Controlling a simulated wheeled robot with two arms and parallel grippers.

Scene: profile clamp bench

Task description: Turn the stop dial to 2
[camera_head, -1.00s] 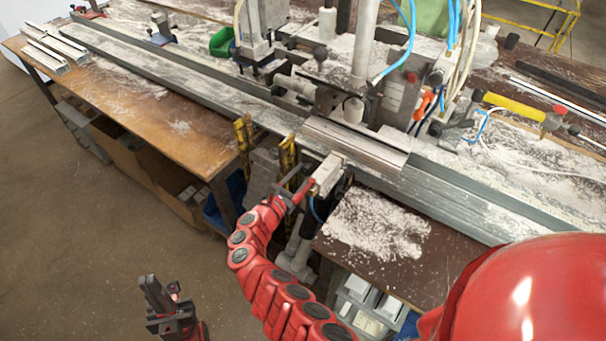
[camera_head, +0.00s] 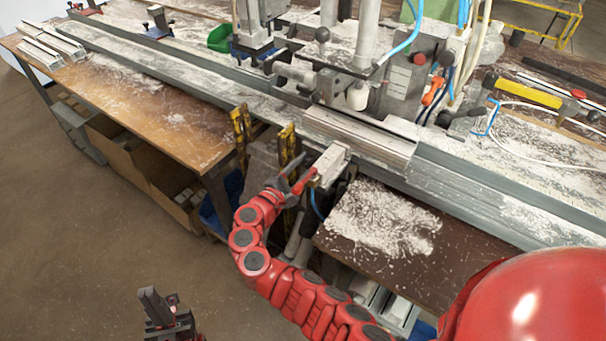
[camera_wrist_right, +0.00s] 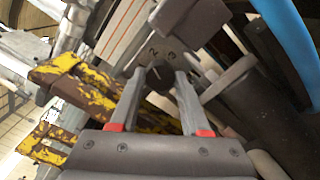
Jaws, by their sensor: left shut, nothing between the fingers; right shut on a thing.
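The stop dial (camera_wrist_right: 160,76) is a small dark knob in the right wrist view, with the digits 2 and 3 on the pale face beyond it. My right gripper (camera_wrist_right: 158,80) is shut on the knob, one finger on each side. Which digit the knob points at I cannot tell. In the head view my right gripper (camera_head: 297,182) is at the end of a pale block (camera_head: 331,163) at the bench front; the dial is hidden there. My left gripper (camera_head: 167,306) is shut and empty, low over the floor, away from the bench.
A metal profile (camera_head: 360,137) lies in the long rail under the clamp head. Yellow worn posts (camera_head: 287,146) stand just left of my right gripper. A brown table part (camera_head: 375,220) with white shavings lies to the right. The floor (camera_head: 80,260) at left is clear.

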